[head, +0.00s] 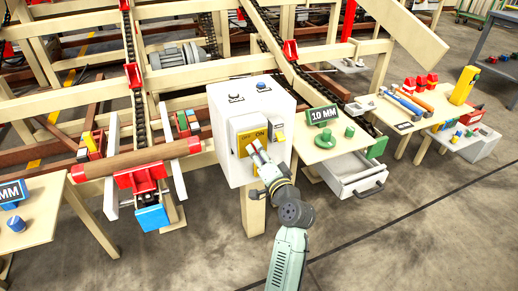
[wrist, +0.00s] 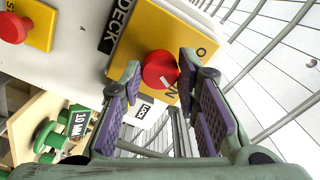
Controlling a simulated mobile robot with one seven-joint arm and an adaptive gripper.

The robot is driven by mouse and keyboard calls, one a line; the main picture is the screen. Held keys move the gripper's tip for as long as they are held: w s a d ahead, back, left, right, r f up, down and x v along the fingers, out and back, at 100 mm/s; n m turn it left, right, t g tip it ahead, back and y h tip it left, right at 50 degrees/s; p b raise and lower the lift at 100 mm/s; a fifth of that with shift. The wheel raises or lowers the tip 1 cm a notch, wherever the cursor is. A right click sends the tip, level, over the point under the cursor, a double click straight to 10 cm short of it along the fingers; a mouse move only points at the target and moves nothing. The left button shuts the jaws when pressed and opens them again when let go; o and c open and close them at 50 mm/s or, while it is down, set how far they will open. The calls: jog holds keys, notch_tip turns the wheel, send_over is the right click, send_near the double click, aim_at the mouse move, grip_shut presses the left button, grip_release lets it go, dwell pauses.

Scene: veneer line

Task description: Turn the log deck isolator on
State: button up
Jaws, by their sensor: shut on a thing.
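The log deck isolator is a yellow plate (head: 243,129) marked OFF and ON on the front of a white box (head: 222,104). In the wrist view the yellow plate (wrist: 137,43) carries a round red knob (wrist: 160,69) beside a partly hidden "ON" marking. My gripper (head: 257,152) reaches the plate from the front. In the wrist view my gripper (wrist: 160,76) is shut on the red knob, a fingertip on each side. Which way the knob points is unclear.
A red button on a yellow square (wrist: 40,24) sits near the isolator. Below the box stands an open drawer (head: 352,177) at right. A roller stand with a brown log (head: 135,158) is at left. The floor in front is clear.

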jog(key=shift+m+p, duration=1)
jog(key=shift+m, duration=0.7)
jog(key=o, duration=1.2)
jog(key=shift+s, duration=0.1)
jog(key=v, duration=1.2)
